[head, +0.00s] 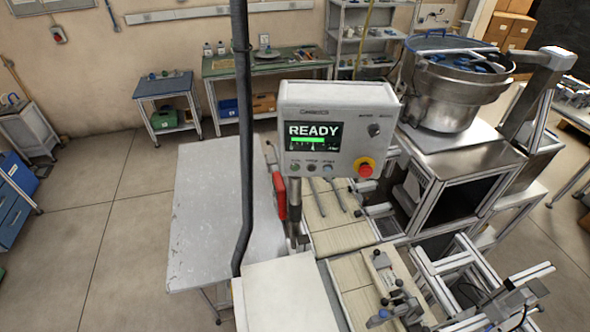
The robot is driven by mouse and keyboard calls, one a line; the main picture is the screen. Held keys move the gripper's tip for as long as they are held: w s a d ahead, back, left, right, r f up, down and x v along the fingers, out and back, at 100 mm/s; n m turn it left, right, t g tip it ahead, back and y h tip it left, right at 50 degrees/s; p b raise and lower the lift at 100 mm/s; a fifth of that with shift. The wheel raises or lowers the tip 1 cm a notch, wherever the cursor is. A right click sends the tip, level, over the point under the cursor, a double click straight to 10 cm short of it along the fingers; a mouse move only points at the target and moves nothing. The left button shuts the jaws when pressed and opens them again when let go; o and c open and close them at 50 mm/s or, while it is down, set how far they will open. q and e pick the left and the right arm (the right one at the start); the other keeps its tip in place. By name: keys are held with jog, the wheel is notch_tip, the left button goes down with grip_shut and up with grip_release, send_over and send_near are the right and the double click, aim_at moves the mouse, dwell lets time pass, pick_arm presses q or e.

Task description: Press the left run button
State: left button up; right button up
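A light grey control box (388,103) stands on a post in the middle of the head view. Its screen (315,136) reads READY in white, with a green bar below. A row of small round buttons sits under the screen, the leftmost button (295,167) at the box's lower left. The button labels are too small to read, so I cannot tell which one is the run button. A red emergency stop (366,169) on a yellow base is at the lower right, and a dark knob (374,130) is above it. Neither of my grippers is in view.
A dark vertical pole (244,140) stands left of the box. A bare pale table (205,215) is behind it. A metal bowl feeder (437,95) stands at the right, and a fixture with clamps (385,275) is at lower right. Open floor lies at left.

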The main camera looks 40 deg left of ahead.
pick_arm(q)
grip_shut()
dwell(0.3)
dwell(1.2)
